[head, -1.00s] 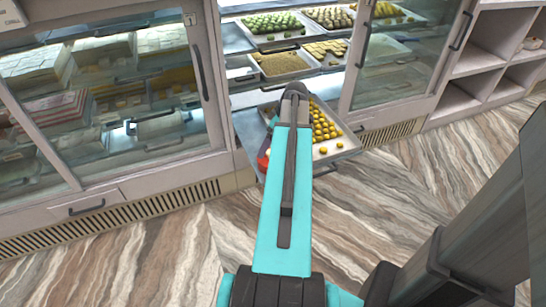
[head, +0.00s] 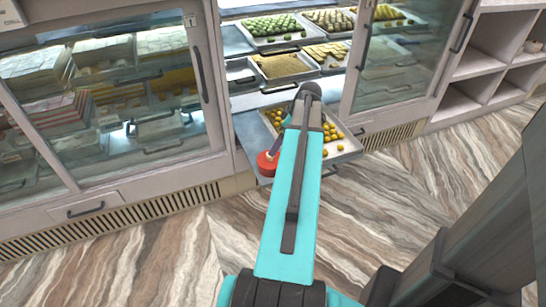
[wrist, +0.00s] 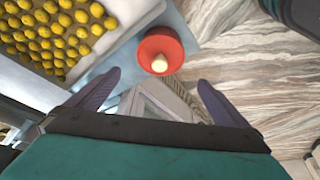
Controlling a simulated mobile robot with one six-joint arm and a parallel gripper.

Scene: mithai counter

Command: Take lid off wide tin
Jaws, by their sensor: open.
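A round red lid with a cream knob (wrist: 160,50) shows from above in the wrist view, on a grey-blue surface beside a tray of yellow sweets. I take it as the top of the wide tin; the tin's body is not clear below it. The same red thing (head: 266,164) stands at the front left of the pulled-out tray in the head view, left of my arm. My gripper (wrist: 159,77) is open and empty, its two dark fingers apart on either side of the knob's line. No contact with the lid shows. My arm hides part of the tray in the head view.
The pulled-out tray (head: 345,157) holds several yellow sweets. Sweet trays (head: 285,65) fill the open case behind. Glass doors (head: 110,100) stand left and right of the opening. The marbled floor (head: 420,200) in front is clear.

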